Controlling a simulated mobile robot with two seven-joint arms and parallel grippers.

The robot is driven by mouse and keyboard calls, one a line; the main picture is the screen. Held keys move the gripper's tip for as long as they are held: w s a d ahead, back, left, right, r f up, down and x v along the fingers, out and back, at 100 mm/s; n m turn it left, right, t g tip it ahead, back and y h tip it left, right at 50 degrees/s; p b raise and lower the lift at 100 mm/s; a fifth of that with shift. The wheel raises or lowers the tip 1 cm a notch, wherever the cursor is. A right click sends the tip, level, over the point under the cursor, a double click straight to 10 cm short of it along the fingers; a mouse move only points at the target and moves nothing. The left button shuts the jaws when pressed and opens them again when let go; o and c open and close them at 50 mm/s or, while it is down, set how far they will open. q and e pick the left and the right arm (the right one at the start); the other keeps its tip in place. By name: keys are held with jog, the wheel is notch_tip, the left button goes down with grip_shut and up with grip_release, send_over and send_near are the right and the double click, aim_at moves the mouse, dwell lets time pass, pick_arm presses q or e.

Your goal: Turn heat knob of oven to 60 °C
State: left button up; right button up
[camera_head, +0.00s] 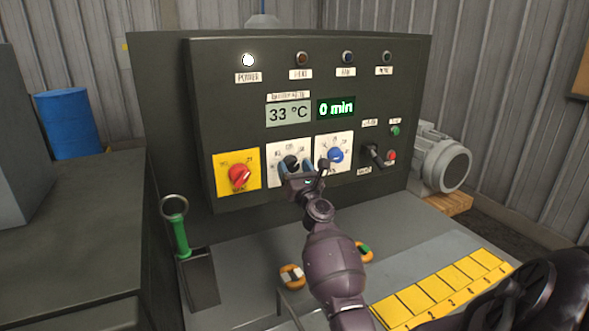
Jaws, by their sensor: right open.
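The oven's dark control panel (225,90) stands upright in front of me. The heat knob (291,161) is black and sits on a white dial plate in the middle of the lower row. My right gripper (297,168) is at this knob, with its fingers on either side of it and partly covering it. Whether the fingers touch the knob I cannot tell. The knob's pointer setting is too small to read. The temperature display (289,113) reads 33 °C. My left gripper is not in view.
A red knob (239,177) on a yellow plate is left of the heat knob, and a blue knob (335,155) is right of it. A black lever switch (375,155) is further right. A green-handled tool (180,238) stands in a holder below left.

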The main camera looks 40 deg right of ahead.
jog(key=c, duration=0.9)
